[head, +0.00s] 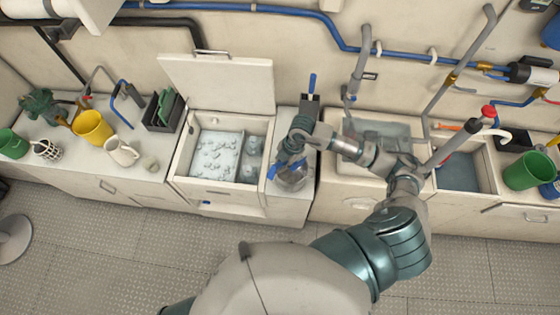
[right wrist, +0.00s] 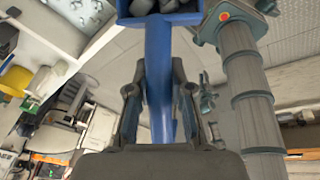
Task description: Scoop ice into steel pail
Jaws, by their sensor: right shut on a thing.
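The steel pail (head: 294,182) stands on the counter just right of the open ice box (head: 180,160). Ice (head: 215,150) fills the box's left compartment. My right gripper (head: 296,142) is above the pail, shut on the handle of a blue scoop (head: 273,170). In the right wrist view the scoop's handle (right wrist: 160,75) runs between the fingers (right wrist: 160,100), and grey lumps (right wrist: 165,5) show in its bowl at the top edge. The scoop's bowl overlaps the pail's left side in the head view; I cannot tell whether they touch. My left gripper is out of view.
The box's lid (head: 220,82) stands raised behind it. A dark holder with a blue handle (head: 312,84) is behind the pail. A sink (head: 380,135) lies to the right. A yellow pitcher (head: 92,127) and white jug (head: 121,151) stand left.

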